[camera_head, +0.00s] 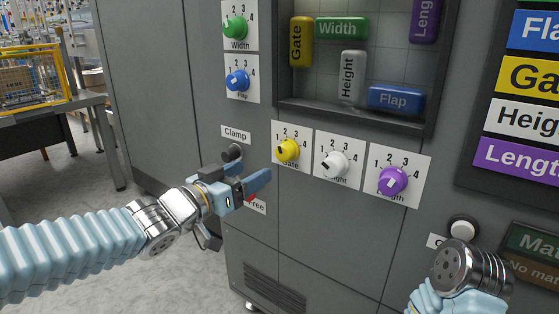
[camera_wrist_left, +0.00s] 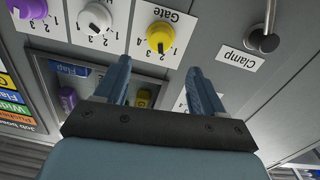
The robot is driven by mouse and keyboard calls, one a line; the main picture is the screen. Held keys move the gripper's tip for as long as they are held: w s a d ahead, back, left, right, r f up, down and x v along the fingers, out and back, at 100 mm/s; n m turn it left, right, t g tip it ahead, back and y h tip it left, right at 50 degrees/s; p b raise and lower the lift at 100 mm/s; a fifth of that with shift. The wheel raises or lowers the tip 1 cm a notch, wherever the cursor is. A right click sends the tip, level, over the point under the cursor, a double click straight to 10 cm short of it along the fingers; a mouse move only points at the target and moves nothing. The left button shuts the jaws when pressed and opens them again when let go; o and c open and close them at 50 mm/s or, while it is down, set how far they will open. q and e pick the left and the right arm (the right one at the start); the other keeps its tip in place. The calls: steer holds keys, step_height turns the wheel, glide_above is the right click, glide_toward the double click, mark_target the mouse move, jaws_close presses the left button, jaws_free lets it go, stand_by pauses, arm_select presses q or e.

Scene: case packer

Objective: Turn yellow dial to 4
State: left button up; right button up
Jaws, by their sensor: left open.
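The yellow dial (camera_head: 287,151) sits on a white plate marked 1 to 4, labelled Gate, on the grey machine front. In the left wrist view, which is upside down, the yellow dial (camera_wrist_left: 160,37) shows beyond the gap between the open fingers of my left gripper (camera_wrist_left: 158,68). My right arm shows at the bottom right, but its gripper is out of view.
A white dial (camera_head: 334,164) and a purple dial (camera_head: 392,180) sit right of the yellow one. Green (camera_head: 235,27) and blue (camera_head: 237,80) dials are up left. The Clamp knob (camera_head: 232,153) sticks out close to my left gripper. A recessed window (camera_head: 360,113) holds coloured blocks above.

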mark_target(281, 155)
arm_select(q)
steer(key=b+x, duration=0.1)
steer(key=x, duration=0.9)
steer(key=shift+w+d+f+b, duration=0.1)
steer(key=shift+w+b, duration=0.1)
steer(key=shift+b, duration=0.1)
steer(key=c, duration=1.1)
steer(key=shift+o, duration=0.2)
